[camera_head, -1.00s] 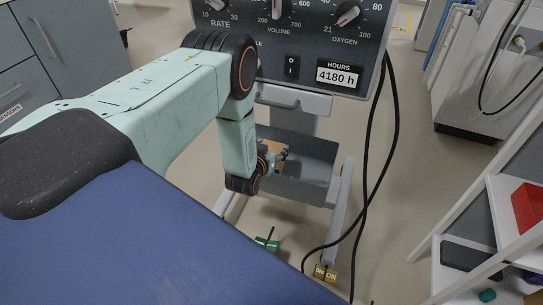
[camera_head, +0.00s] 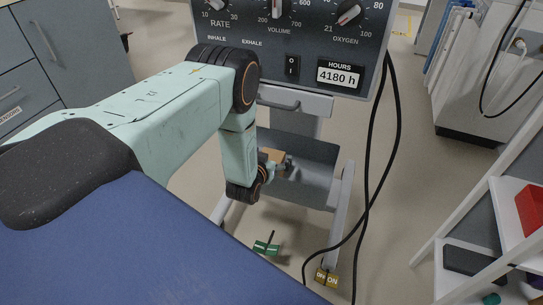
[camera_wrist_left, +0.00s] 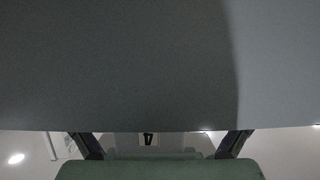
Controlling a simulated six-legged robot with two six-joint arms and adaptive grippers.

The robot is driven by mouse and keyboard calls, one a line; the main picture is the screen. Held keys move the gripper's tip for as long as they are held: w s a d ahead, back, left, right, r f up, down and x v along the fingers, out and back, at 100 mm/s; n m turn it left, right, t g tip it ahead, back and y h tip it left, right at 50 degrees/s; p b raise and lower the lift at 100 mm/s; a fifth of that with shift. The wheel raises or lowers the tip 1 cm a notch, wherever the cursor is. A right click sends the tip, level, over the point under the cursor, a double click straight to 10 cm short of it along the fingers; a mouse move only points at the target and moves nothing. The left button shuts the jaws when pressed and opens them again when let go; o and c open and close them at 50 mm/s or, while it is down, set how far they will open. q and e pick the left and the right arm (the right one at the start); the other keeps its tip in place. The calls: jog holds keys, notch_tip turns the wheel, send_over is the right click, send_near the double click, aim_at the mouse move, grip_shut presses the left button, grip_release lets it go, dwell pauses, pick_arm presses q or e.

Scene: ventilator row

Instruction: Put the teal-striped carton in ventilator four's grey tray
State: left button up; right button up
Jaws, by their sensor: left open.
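The grey tray (camera_head: 312,180) hangs on the stand below the ventilator panel. A tan box-like piece (camera_head: 273,155), probably the carton, shows at the tray's left side, partly hidden by my left arm. No teal stripe can be made out on it, and its contact with the tray floor is unclear. My left gripper (camera_head: 284,168) is small and dark over the tray, beside the tan piece. A plain grey surface (camera_wrist_left: 120,65) fills most of that view. My right gripper is out of view.
The ventilator panel (camera_head: 300,40) stands above the tray. Black cables (camera_head: 372,160) hang at its right. A white shelf (camera_head: 520,225) with a red bin (camera_head: 533,208) stands at right.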

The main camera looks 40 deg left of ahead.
pick_arm(q)
jog(key=shift+s+r+p, duration=0.2)
jog(key=shift+r+p, duration=0.05)
jog(key=shift+p, duration=0.05)
jog(key=p+v, duration=0.4)
jog(key=v, duration=0.7)
jog(key=shift+s, duration=0.2)
jog(key=shift+c, duration=0.5)
